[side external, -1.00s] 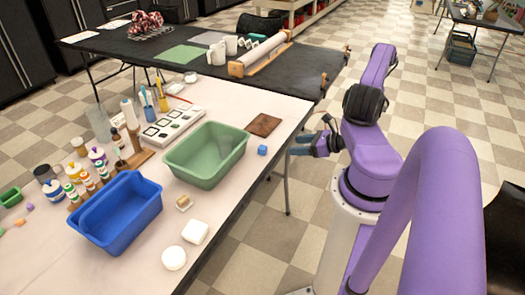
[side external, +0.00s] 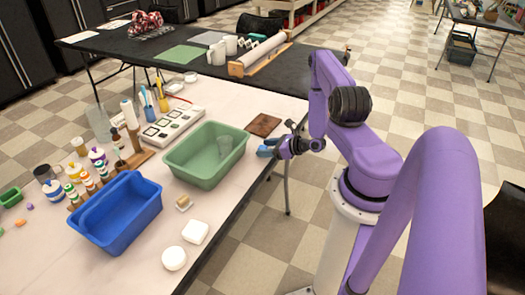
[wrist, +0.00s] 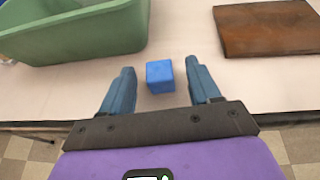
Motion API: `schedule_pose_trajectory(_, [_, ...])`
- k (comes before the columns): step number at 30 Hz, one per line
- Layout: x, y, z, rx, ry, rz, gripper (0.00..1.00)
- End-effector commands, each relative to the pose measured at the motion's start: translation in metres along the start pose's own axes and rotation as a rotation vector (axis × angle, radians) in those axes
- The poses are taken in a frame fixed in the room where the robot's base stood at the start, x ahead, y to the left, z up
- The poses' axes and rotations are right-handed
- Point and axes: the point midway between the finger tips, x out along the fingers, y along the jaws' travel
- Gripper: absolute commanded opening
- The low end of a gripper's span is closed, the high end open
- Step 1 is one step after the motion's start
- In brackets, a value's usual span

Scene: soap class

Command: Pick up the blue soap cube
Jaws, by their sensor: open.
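The blue soap cube (wrist: 160,76) sits on the pale table in the wrist view, close to the front edge. My gripper (wrist: 160,78) is open, with one blue finger on each side of the cube. The cube appears between the fingertips, with a gap on both sides; I cannot tell how high the fingers are above the table. In the side external view my gripper (side external: 266,149) is over the table's right edge and hides the cube.
A green bin (side external: 182,172) stands left of the cube, and a brown board (side external: 264,124) lies behind it. A blue bin (side external: 117,228), a small tan soap (side external: 184,203) and white soaps (side external: 195,232) are nearer the camera. Table is clear around the cube.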

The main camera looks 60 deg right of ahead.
Motion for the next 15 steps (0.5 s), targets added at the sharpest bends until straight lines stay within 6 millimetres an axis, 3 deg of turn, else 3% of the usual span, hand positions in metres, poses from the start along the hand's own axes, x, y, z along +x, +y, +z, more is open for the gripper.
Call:
schedule_pose_trajectory(4, [0.0140,0.0008,0.0003,-0.001,0.000,0.002,0.62])
schedule_pose_trajectory(12, [0.0163,0.0004,0.0003,0.000,0.000,0.000,0.62])
schedule_pose_trajectory(15, [0.0161,0.0004,0.0003,0.000,0.000,0.000,0.29])
